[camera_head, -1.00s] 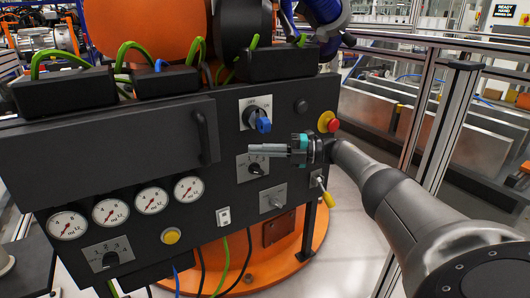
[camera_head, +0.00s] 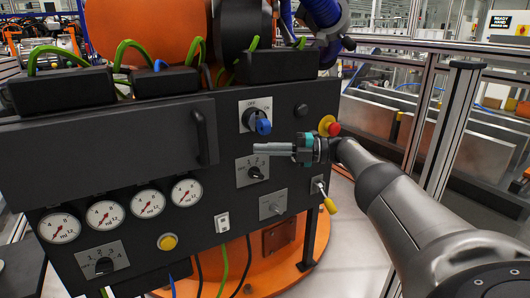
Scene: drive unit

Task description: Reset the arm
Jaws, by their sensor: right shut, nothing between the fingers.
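My right arm comes in from the lower right. Its gripper (camera_head: 272,149) is shut and empty. It points left in front of the black control panel (camera_head: 130,205), between the blue rotary switch (camera_head: 260,124) above and a black selector knob (camera_head: 255,173) below. No contact with the panel is clear from this view. My left gripper is not in view.
Several gauges (camera_head: 105,214) line the lower left. A metal fence post (camera_head: 449,130) stands at the right, beyond my arm.

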